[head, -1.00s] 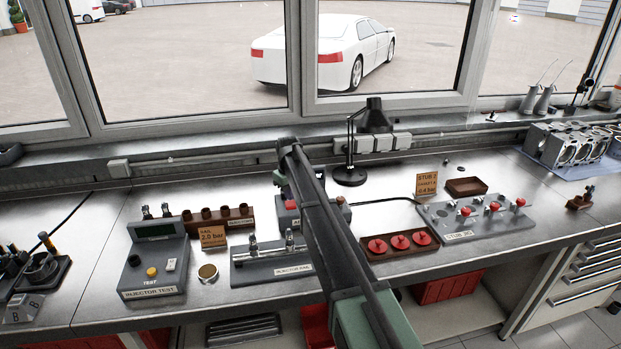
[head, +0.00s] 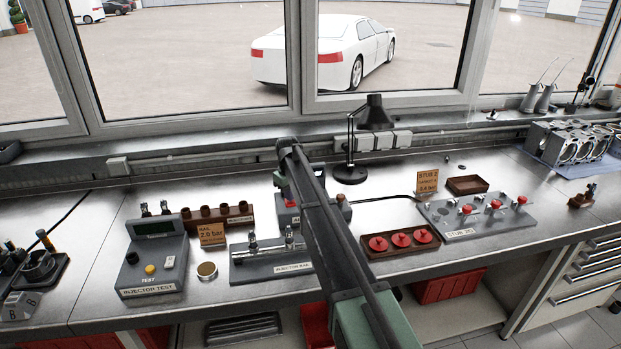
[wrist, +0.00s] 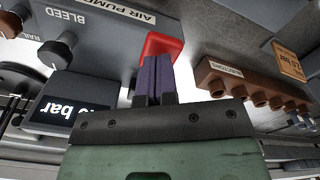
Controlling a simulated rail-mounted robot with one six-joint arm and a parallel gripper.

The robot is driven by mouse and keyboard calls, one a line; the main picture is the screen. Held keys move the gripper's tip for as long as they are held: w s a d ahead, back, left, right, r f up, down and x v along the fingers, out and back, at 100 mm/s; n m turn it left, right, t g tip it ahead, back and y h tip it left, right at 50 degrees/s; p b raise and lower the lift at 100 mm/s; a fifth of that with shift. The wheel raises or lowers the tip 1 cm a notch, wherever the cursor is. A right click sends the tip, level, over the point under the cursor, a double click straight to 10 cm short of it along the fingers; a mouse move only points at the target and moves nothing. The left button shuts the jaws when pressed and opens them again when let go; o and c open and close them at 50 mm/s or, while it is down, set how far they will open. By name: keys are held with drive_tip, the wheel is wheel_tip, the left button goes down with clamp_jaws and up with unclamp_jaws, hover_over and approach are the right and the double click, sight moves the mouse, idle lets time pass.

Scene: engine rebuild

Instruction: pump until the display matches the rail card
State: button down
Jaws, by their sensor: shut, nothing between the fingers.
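My gripper (wrist: 157,62) is shut and empty in the wrist view. Its dark fingertips are at the red button (wrist: 168,44) of the air pump box (wrist: 110,40); I cannot tell if they press it. The box's dark display (wrist: 70,112) shows upside down with "bar" readable; its number is partly cut off by my gripper body and cannot be read for sure. A BLEED knob (wrist: 57,52) is beside it. The orange rail card (head: 211,234) reads RAIL 2.0 bar.
The injector test unit (head: 153,262) and an injector rail (head: 265,264) stand at left. A brown rack (head: 228,215) is behind them. A brown tray with red discs (head: 375,257), a lamp (head: 350,174) and the stub jig (head: 478,220) are at right.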

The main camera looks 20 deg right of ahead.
drive_tip(key=shift+f+b, duration=1.45)
drive_tip(key=shift+f, duration=0.15)
wheel_tip(320, 180, up, 5)
drive_tip(key=p, duration=0.5)
drive_tip(key=shift+f, duration=0.15)
drive_tip(key=shift+s+m, duration=0.15)
drive_tip(key=shift+m, duration=0.15)
drive_tip(key=s+f+m+b, duration=0.3)
drive_tip(key=s+m, duration=0.1)
drive_tip(key=s, duration=3.7)
drive_tip(key=shift+s+m, duration=0.4)
